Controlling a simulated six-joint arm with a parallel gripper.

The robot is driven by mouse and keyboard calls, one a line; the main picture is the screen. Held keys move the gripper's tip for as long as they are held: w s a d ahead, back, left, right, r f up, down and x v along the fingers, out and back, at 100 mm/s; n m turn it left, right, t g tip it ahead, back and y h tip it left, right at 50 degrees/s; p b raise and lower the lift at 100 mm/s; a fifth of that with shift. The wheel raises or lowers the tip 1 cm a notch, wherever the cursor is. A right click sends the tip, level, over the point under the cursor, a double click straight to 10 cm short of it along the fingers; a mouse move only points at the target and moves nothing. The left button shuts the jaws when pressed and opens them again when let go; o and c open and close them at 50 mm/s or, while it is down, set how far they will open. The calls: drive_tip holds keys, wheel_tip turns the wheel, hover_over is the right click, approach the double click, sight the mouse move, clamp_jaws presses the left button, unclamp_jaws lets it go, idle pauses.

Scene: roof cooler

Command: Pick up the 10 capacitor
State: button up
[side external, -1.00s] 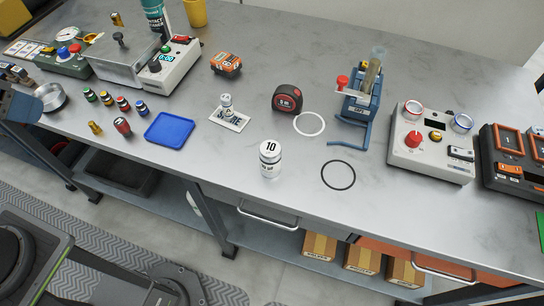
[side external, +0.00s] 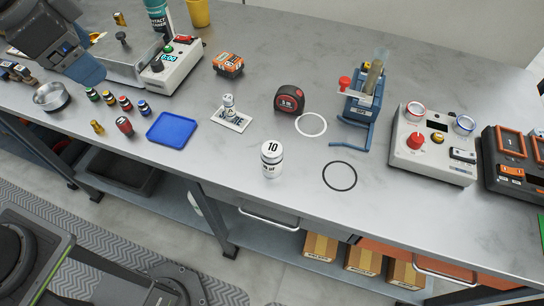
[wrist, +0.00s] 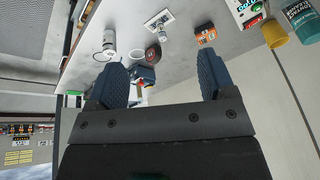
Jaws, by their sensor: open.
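The 10 capacitor (side external: 271,160) is a white cylinder with a dark "10" on its top. It stands upright near the front edge of the bench in the side view, left of the black ring. In the wrist view a white cylinder (wrist: 109,40) that looks like it shows at upper left. My gripper (side external: 88,68) is at the upper left of the side view, over the bench and far from the capacitor. In the wrist view my gripper (wrist: 165,75) has its two blue fingers spread, with nothing held between them.
A white ring (side external: 311,124) and a black ring (side external: 340,176) are flat on the bench. A blue press (side external: 361,105) stands behind.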

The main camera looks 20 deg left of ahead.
drive_tip(key=w+d+f+m+g, duration=0.1)
drive_tip(key=w+d+m, duration=0.3)
drive_tip(key=w+d, duration=0.15)
drive_tip(key=m+g, duration=0.3)
drive_tip(key=m, duration=0.6)
approach(272, 148)
wheel_tip(272, 148, down, 7)
drive_tip(key=shift+w+d+f, duration=0.1)
drive_tip(key=shift+w+f, duration=0.1)
drive_tip(key=shift+s+d+f, duration=0.15)
drive_tip(key=shift+d+f, duration=0.05)
drive_tip(key=shift+f, duration=0.7)
drive_tip(key=shift+s+d+f, duration=0.15)
drive_tip(key=shift+d+f, duration=0.05)
drive_tip(key=shift+f, duration=0.7)
drive_tip(key=shift+s+d+f, duration=0.1)
drive_tip(key=shift+d+f, duration=0.05)
drive_tip(key=shift+f, duration=0.7)
drive_tip(key=c, duration=1)
